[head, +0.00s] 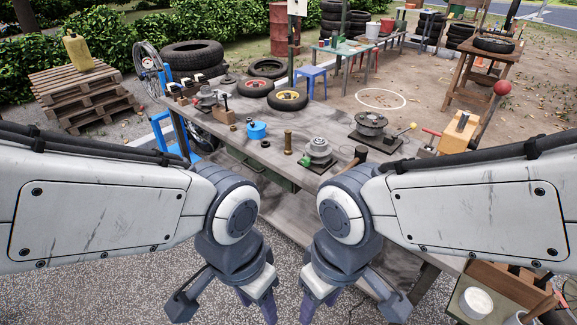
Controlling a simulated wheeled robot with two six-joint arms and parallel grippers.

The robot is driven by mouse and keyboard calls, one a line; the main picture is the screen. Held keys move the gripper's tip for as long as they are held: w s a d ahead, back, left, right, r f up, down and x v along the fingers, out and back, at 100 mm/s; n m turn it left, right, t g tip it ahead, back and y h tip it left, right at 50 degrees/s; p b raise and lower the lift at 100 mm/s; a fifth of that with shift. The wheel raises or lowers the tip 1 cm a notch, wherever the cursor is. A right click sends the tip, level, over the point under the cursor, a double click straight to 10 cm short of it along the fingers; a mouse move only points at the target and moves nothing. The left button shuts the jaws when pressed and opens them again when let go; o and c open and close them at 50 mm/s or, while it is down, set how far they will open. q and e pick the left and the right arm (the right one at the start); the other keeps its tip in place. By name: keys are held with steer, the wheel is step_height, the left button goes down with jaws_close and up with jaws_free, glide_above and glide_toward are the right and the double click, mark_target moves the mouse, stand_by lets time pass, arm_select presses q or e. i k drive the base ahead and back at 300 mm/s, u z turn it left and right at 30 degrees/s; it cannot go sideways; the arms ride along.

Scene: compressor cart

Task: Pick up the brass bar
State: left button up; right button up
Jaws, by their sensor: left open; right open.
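The brass bar (288,141) looks like a short upright brass-coloured cylinder standing on the grey workbench (330,195), near its middle. It stands just left of a grey round machined part (318,150). My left gripper (223,304) is open and empty, pointing down at the bottom of the view, well short of the bar. My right gripper (353,304) is open and empty beside it, also low and in front of the bench. Neither gripper touches the bar.
A blue pot (257,131) stands left of the bar. A hammer (355,158) lies to its right, with a larger flanged part (370,124) behind. Small wheels (287,99) and clamps (208,97) sit farther back.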

mark_target(287, 150)
steer(key=u, duration=1.05)
steer(key=i, duration=1.95)
steer(key=z, duration=1.3)
steer(key=i, duration=0.7)
steer(key=z, duration=0.75)
